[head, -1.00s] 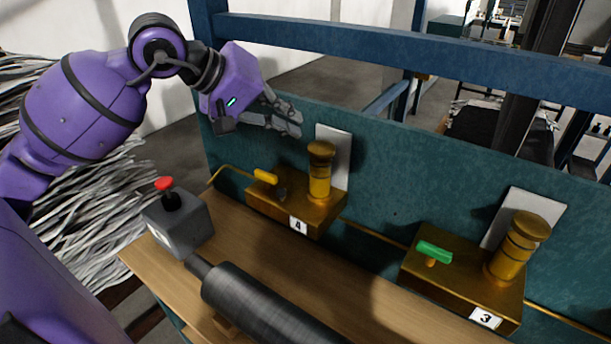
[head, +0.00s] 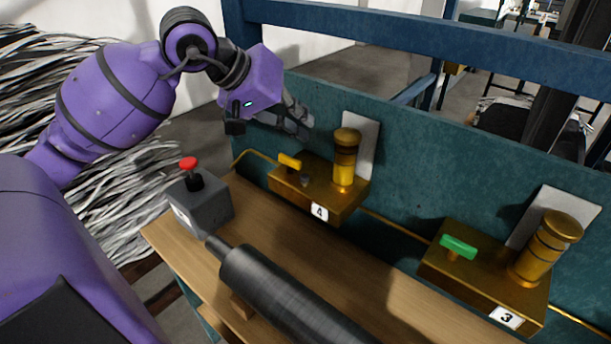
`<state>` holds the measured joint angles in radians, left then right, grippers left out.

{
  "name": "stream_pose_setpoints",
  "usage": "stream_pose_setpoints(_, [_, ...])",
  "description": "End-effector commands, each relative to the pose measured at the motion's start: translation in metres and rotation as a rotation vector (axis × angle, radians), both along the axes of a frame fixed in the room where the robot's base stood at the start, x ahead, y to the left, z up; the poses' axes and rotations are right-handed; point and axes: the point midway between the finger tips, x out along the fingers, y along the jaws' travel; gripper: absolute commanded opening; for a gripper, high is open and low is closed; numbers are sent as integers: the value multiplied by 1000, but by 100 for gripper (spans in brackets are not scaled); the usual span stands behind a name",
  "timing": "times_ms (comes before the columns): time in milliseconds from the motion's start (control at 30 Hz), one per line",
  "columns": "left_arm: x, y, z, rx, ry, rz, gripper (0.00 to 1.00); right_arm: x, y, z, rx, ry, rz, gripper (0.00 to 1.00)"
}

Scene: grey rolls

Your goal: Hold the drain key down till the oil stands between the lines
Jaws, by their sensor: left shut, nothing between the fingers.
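My left gripper (head: 303,126) is shut and empty, fingers pointing down and right. It hangs above brass block 4 (head: 335,202), in the picture just above the yellow key (head: 290,161), apparently not touching it. Block 4 also carries a small dark stub (head: 304,180) and an upright sight glass (head: 345,170) with a brass cap and amber oil, a pale plate behind it. Brass block 3 (head: 483,278) at the right has a green key (head: 458,246) and its own amber sight glass (head: 538,255). I cannot make out the lines or oil levels. My right gripper is not in view.
A dark roll (head: 290,296) lies along the front. A teal panel (head: 420,180) with a blue rail (head: 440,45) above rises behind the blocks. Bare wood (head: 375,265) shows between.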

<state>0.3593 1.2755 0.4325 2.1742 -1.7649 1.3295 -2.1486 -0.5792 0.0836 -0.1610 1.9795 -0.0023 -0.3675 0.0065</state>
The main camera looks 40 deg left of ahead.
Motion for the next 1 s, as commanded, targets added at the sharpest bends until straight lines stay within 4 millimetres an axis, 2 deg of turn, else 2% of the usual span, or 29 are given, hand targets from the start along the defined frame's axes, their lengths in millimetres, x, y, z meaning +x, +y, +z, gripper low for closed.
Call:
stream_pose_setpoints(33, [0,0,-11,-2,6,0,0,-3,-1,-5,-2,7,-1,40])
stream_pose_setpoints(200, [0,-1,-37,-3,7,0,0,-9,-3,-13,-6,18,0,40])
stream_pose_setpoints(433, [0,0,-67,0,8,0,0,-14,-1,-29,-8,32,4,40])
stream_pose_setpoints(700, [0,0,-69,0,1,-1,0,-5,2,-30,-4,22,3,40])
stream_pose_setpoints(1000, [0,0,-68,0,0,0,0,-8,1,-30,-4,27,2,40])
